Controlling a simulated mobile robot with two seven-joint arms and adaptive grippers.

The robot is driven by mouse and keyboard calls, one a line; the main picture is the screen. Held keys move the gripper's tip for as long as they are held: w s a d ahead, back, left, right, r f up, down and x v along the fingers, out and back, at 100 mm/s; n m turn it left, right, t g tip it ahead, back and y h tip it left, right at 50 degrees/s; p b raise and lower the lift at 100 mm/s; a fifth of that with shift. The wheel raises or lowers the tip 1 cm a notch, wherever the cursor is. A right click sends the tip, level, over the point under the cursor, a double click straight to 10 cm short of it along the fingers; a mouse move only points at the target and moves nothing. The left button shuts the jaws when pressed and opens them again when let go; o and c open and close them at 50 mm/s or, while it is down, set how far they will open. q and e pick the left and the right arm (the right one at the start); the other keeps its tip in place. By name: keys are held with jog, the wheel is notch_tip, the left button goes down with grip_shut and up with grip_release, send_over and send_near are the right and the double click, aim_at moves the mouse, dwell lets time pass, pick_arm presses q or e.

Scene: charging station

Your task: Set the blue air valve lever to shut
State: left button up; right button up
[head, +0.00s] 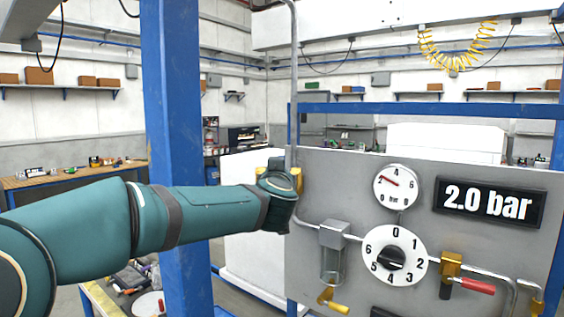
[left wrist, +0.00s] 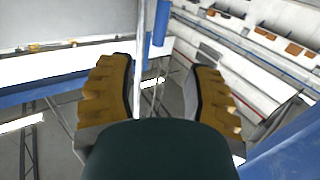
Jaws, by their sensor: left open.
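I cannot make out the blue air valve lever for certain in either view; my left arm and hand cover part of the panel's left edge. My left gripper (head: 284,174) is at that edge, by a vertical grey pipe (head: 294,80), its yellow fingers partly hidden behind the wrist. In the left wrist view the gripper (left wrist: 163,66) is open, its fingers wide apart. A thin pale pipe shows between them; I cannot tell whether it touches. A short blue piece (left wrist: 160,22) lies beyond the fingertips, and I cannot tell what it is. My right gripper is not in view.
The grey panel (head: 520,235) carries a gauge (head: 396,188), a 2.0 bar display (head: 489,203), a numbered dial (head: 394,255), a red-handled valve (head: 478,286) and a yellow lever (head: 333,301). A blue post (head: 172,120) stands behind my left arm.

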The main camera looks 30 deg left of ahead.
pick_arm(q)
jog(key=p+x, duration=0.1)
jog(key=x, duration=1.2)
jog(key=shift+a+f+p, duration=0.1)
jog(key=shift+f+p, duration=0.05)
jog(key=shift+p, duration=0.15)
grip_shut()
